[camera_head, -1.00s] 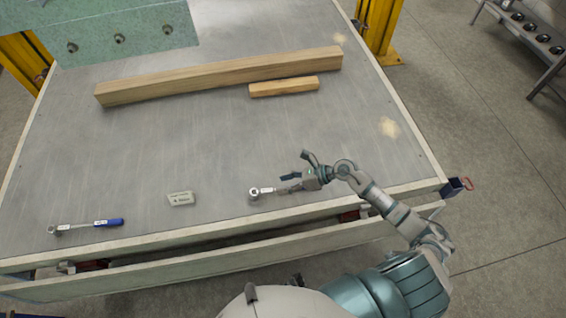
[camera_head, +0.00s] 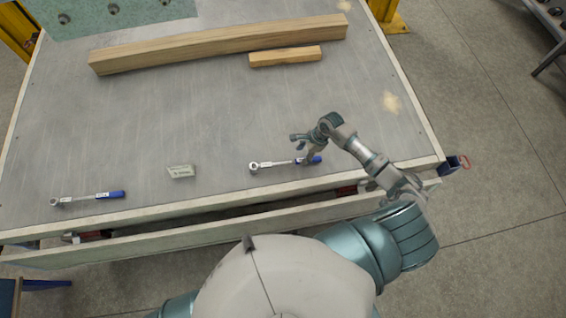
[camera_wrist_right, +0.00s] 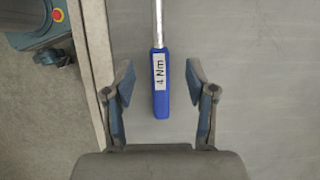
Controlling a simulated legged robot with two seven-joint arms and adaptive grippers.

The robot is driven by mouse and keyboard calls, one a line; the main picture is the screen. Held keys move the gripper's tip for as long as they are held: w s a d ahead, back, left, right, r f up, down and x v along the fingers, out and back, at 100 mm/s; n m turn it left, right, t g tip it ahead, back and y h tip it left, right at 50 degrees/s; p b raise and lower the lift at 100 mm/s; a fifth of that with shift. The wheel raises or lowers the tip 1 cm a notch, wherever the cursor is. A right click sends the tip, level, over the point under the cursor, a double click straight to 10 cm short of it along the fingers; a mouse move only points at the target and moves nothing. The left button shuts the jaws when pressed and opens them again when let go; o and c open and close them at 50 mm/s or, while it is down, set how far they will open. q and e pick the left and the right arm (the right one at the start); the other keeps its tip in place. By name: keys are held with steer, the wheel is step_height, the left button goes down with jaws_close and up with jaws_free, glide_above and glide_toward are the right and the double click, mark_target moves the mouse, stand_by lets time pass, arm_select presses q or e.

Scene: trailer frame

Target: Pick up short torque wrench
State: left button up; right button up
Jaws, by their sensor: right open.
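One torque wrench (camera_head: 270,165) with a silver shaft and ratchet head and a blue handle lies flat near the table's front edge. A similar wrench (camera_head: 88,199) lies further left, and I cannot tell which is shorter. My right gripper (camera_head: 305,150) is open above the handle end of the right-hand wrench. My left gripper is not in view.
The grey table (camera_head: 220,110) has a raised front rail. A small label plate (camera_head: 181,171) lies between the wrenches. A long wooden beam (camera_head: 210,46) and a short wood block (camera_head: 285,57) lie at the back, near a green plate (camera_head: 90,12). The middle is clear.

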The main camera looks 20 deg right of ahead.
mark_target(298, 160)
steer(key=x, duration=0.5)
steer(key=shift+d+f, duration=0.2)
steer(key=shift+d, duration=0.2)
steer(key=shift+a+f, duration=0.15)
steer(key=shift+a, duration=0.3)
steer(key=c, duration=0.3)
jaws_close()
